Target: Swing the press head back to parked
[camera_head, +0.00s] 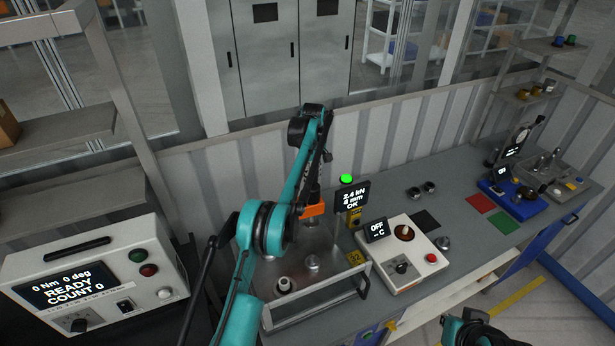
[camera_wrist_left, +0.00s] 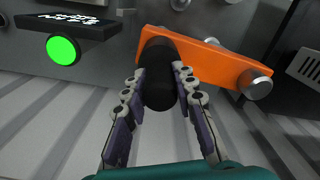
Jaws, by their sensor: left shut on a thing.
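The orange press head arm (camera_head: 313,210) shows beside the press display (camera_head: 352,197), above a grey metal plate (camera_head: 325,290). The display reads 2.4 kN, 8 mm, OK, and a green lamp (camera_head: 346,179) is lit above it. In the left wrist view the orange arm (camera_wrist_left: 215,62) runs to the right from an upright black handle (camera_wrist_left: 158,75). My left gripper (camera_wrist_left: 158,88) is shut around that handle, one finger on each side. In the head view my left arm largely hides the handle. A teal and black part of my right arm shows at the lower right; its fingers do not show.
A white box (camera_head: 404,255) with a red button and an OFF display stands right of the plate. A torque unit (camera_head: 95,275) reading READY stands at the left.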

